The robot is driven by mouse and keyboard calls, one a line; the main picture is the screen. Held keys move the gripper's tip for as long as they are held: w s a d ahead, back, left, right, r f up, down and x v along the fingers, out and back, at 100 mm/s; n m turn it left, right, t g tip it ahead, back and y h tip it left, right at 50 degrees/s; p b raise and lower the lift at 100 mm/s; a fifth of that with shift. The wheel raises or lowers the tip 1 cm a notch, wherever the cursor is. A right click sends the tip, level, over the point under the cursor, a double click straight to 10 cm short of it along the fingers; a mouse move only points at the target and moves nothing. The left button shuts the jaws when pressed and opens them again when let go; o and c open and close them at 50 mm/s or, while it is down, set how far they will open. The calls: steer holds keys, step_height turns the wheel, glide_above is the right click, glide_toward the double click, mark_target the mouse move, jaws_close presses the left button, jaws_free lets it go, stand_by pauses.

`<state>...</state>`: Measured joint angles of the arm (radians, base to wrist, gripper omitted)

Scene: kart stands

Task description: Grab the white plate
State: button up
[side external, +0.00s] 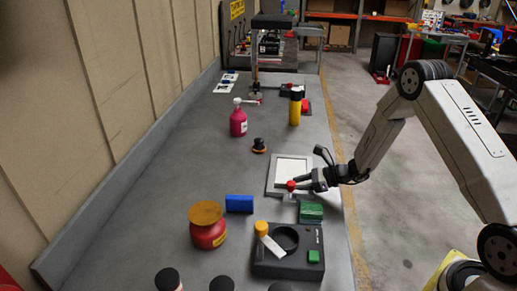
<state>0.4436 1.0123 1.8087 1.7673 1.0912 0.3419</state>
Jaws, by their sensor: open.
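The white plate (293,168) looks like a flat white square with a grey border, lying on the grey bench near its right edge. My gripper (300,184) reaches in from the right, low over the plate's front part. Its dark fingers are open and cover a little of the plate's near right side. A small red piece (291,186) shows at the fingertips; I cannot tell whether it touches them. Whether the fingers touch the plate is also unclear.
A green block (311,211) and a black fixture (287,262) stand just in front of the plate. A blue block (239,203) and a red jar (207,232) are to the left. A black knob-like item (259,146), pink bottle (238,122) and yellow bottle (295,108) stand behind.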

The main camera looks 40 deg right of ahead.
stand_by(0.4)
jaws_close()
steer(key=shift+r, duration=0.15)
steer(key=shift+r, duration=0.8)
steer(key=s+a+r, duration=0.1)
steer(key=s+r, duration=1)
steer(key=s, duration=0.3)
steer(key=shift+a, duration=0.2)
steer(key=shift+r, duration=0.1)
